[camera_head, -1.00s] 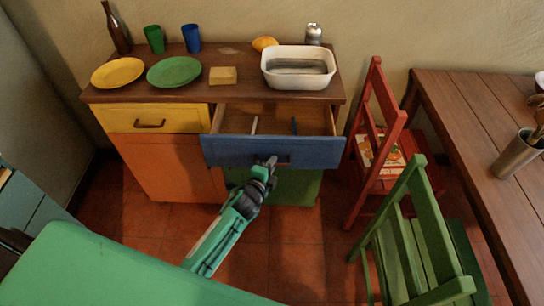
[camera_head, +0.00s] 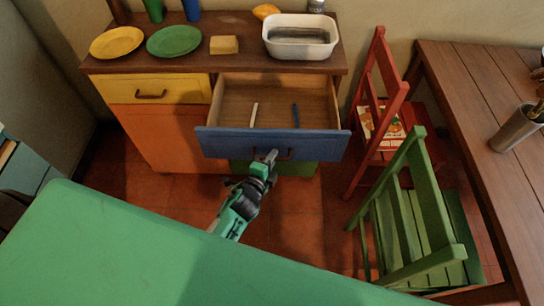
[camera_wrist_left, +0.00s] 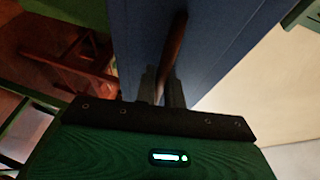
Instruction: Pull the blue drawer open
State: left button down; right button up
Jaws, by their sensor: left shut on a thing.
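The blue drawer (camera_head: 225,141) is pulled well out of the wooden cabinet, at the right of the yellow drawer. A white item (camera_head: 254,115) and a dark blue item (camera_head: 296,115) lie inside it. My left gripper (camera_head: 270,156) is at the drawer's front, shut on its dark handle (camera_head: 286,154). In the left wrist view the handle (camera_wrist_left: 174,45) runs between the fingers, in front of the blue drawer face (camera_wrist_left: 220,45). My right gripper is not in view.
A yellow drawer (camera_head: 140,90) is shut at the left. Plates and a white basin (camera_head: 301,50) stand on the cabinet top. A red chair (camera_head: 378,90) and a green chair (camera_head: 425,215) stand close at the right, beside a table (camera_head: 480,110).

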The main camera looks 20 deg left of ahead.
pick_arm(q)
jog(key=c, duration=1.5)
grip_release()
jog(key=shift+s, duration=0.1)
jog(key=b+v, duration=0.1)
jog(key=v, duration=1.2)
jog(key=shift+s, duration=0.3)
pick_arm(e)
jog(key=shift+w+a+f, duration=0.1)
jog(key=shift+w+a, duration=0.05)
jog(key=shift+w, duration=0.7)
pick_arm(q)
jog(key=shift+r, duration=0.1)
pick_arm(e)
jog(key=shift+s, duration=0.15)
